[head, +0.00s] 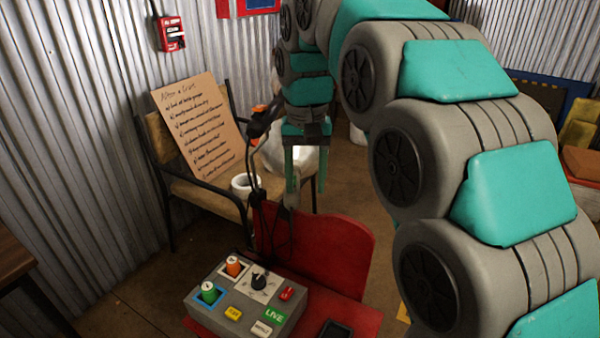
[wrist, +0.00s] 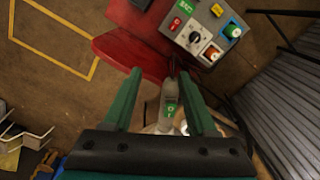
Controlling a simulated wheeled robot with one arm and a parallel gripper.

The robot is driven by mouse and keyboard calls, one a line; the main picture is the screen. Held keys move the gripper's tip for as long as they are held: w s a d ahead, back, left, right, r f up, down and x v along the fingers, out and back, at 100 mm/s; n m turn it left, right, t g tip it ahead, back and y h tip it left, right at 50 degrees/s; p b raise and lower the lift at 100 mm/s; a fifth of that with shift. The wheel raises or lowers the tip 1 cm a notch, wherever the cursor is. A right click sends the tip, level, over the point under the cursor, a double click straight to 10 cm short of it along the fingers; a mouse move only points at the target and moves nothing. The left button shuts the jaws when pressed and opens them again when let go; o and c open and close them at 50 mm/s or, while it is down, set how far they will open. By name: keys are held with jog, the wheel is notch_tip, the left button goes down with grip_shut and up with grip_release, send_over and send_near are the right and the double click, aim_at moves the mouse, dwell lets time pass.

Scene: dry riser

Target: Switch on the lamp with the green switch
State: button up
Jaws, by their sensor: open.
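The green switch (head: 208,291) is a round green knob with a pale top, in a blue frame at the left corner of the grey control box (head: 196,312). It also shows at the top right of the wrist view (wrist: 232,30). An orange knob (head: 233,265) stands beside it. My gripper (head: 302,198) is open and points down behind the red chair, apart from the box. In the wrist view, a grey object with a green label (wrist: 169,108) shows between the fingers (wrist: 160,72); I cannot tell whether it touches them. I cannot clearly pick out the lamp.
The box sits on a red seat with a red backrest (head: 335,245). It also carries a black dial (head: 259,282), a red switch (head: 286,294) and labels. A bench (head: 205,197) with a cardboard sign (head: 198,125) and white roll (head: 245,184) stands by the corrugated wall.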

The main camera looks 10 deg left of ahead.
jog(key=shift+s+d+r, duration=0.1)
jog(key=shift+s+d, duration=0.3)
jog(key=shift+s, duration=0.4)
jog(key=shift+s+d+r, duration=0.1)
jog(key=shift+s+d, duration=0.25)
jog(key=shift+s, duration=0.45)
jog(key=shift+s+d+r, duration=0.1)
jog(key=shift+s+d, duration=0.3)
jog(key=shift+s, duration=0.4)
jog(key=shift+d+f, duration=0.1)
jog(key=s+d+f+m+g, duration=0.1)
jog(key=s+d+f, duration=0.7)
jog(key=s+d, duration=0.2)
jog(key=s+d+f+m, duration=0.1)
jog(key=s+d+f, duration=0.8)
jog(key=s, duration=0.5)
jog(key=shift+d+g, duration=0.4)
jog(key=shift+d, duration=0.55)
dwell(1.1)
